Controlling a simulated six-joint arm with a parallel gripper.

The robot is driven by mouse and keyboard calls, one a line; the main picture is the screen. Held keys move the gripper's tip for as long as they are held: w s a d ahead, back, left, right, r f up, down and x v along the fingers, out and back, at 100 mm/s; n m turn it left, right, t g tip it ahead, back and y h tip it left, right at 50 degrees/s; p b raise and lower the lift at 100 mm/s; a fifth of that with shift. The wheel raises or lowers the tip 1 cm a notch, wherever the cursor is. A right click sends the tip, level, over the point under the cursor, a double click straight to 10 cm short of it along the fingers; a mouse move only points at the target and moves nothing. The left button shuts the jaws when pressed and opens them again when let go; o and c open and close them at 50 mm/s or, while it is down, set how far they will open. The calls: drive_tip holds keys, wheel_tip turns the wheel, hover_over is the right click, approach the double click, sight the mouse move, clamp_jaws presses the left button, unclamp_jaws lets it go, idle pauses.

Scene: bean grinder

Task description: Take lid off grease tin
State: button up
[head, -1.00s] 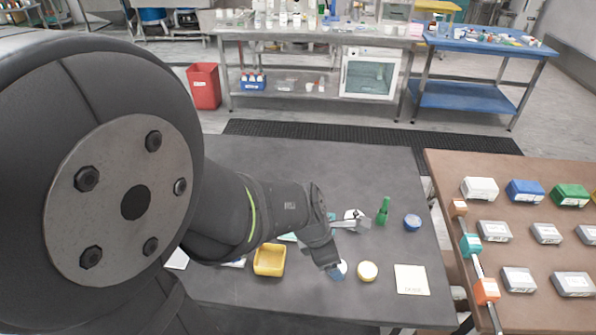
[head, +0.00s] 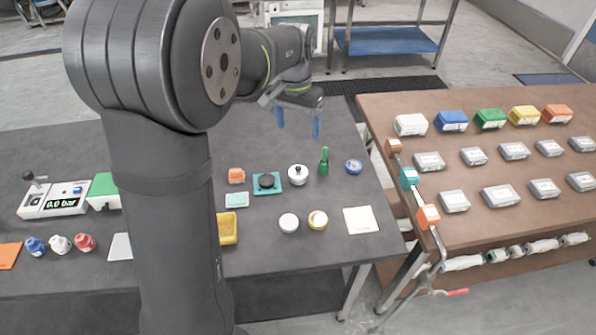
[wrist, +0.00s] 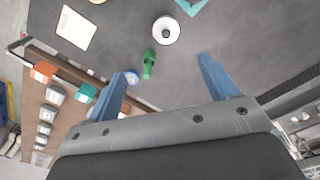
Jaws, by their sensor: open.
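A round yellow-sided tin (head: 318,219) with a pale cream top stands on the dark table; I take it for the grease tin. A white round disc-like piece (head: 288,222) lies just left of it, apart from it. I cannot tell for sure whether it is the tin's lid, or whether the cream top is grease. My gripper (head: 298,121) is raised over the far part of the table, well beyond both. In the wrist view my gripper (wrist: 166,82) has its blue fingers wide apart with nothing between them. Only the tin's edge shows there, at the top.
A white knobbed pot (head: 298,174), a green brush (head: 324,161) and a blue round tin (head: 353,167) stand behind the yellow tin. A cream square card (head: 361,220) lies right of it and a yellow tray (head: 228,228) to the left. A brown bench (head: 480,150) stands at right.

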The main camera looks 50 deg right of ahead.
drive_tip(key=d+m, duration=0.1)
drive_tip(key=m, duration=0.1)
hover_over(298, 167)
wheel_tip(298, 167, down, 11)
drive_tip(key=shift+s+a+r, duration=0.1)
drive_tip(key=shift+r, duration=0.05)
drive_tip(key=shift+f, duration=3)
drive_tip(key=shift+c, duration=0.5)
drive_tip(key=c, duration=1)
